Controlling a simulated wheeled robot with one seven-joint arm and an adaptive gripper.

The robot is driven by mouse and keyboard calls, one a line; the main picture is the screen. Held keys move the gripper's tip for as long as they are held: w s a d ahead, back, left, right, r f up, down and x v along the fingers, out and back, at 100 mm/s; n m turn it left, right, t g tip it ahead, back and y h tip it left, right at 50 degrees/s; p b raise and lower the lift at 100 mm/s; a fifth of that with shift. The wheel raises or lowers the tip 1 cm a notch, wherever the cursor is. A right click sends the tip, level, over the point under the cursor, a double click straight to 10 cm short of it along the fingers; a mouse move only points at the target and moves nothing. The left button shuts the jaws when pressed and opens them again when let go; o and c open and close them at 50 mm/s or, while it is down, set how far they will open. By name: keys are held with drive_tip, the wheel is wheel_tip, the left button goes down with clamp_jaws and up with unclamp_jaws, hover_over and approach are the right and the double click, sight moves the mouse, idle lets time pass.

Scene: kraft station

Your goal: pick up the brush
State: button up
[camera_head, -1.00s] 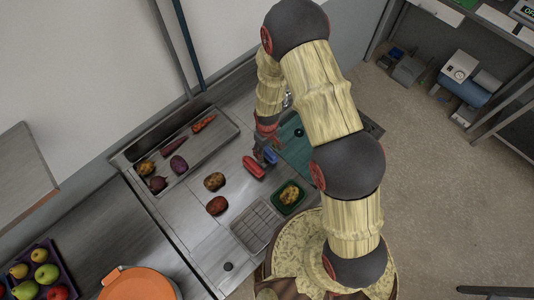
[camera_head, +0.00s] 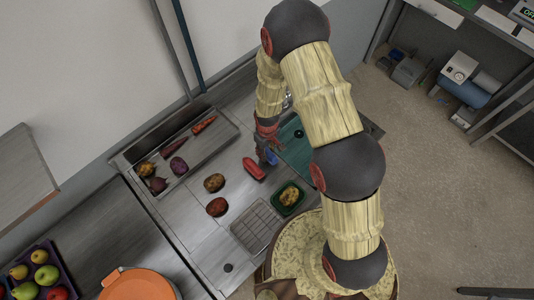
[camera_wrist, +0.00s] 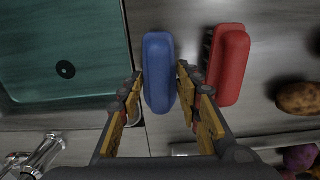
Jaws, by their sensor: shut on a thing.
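A blue brush-like block with rounded ends (camera_wrist: 159,75) stands between the fingers of my gripper (camera_wrist: 160,77) in the wrist view. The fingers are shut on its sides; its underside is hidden. In the head view a small part of the blue block (camera_head: 271,157) shows below my gripper (camera_head: 267,145). A red brush (camera_wrist: 229,65) with dark bristles along its left side lies just right of it, apart from the fingers. The red brush also shows in the head view (camera_head: 254,169) on the steel counter.
A teal sink basin (camera_wrist: 65,45) with a drain lies left of the block, and a faucet (camera_wrist: 40,155) is near it. Potatoes (camera_head: 215,182), a green tub (camera_head: 290,209), a wire rack (camera_head: 243,236) and a vegetable tray (camera_head: 205,154) are around.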

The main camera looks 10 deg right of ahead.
sight(268, 152)
drive_tip(key=shift+r, duration=0.1)
drive_tip(key=shift+r, duration=0.25)
drive_tip(key=r, duration=0.1)
drive_tip(key=r+p, duration=0.2)
drive_tip(key=shift+s+d+r, duration=0.1)
drive_tip(key=shift+s+r, duration=0.25)
drive_tip(key=shift+r, duration=0.05)
drive_tip(key=s+d+r+p, duration=0.1)
drive_tip(key=s+r, duration=0.1)
drive_tip(key=s, duration=0.2)
drive_tip(key=s+d+r+p, duration=0.1)
drive_tip(key=s+r+p, duration=0.1)
drive_tip(key=s+r, duration=0.1)
drive_tip(key=s+d+r+p, duration=0.1)
drive_tip(key=s+r+p, duration=0.1)
drive_tip(key=s, duration=0.4)
drive_tip(key=shift+d+r, duration=0.15)
drive_tip(key=shift+r, duration=0.6)
drive_tip(key=o, duration=0.7)
drive_tip(key=shift+c, duration=0.2)
drive_tip(key=shift+w, duration=0.1)
drive_tip(key=c, duration=0.6)
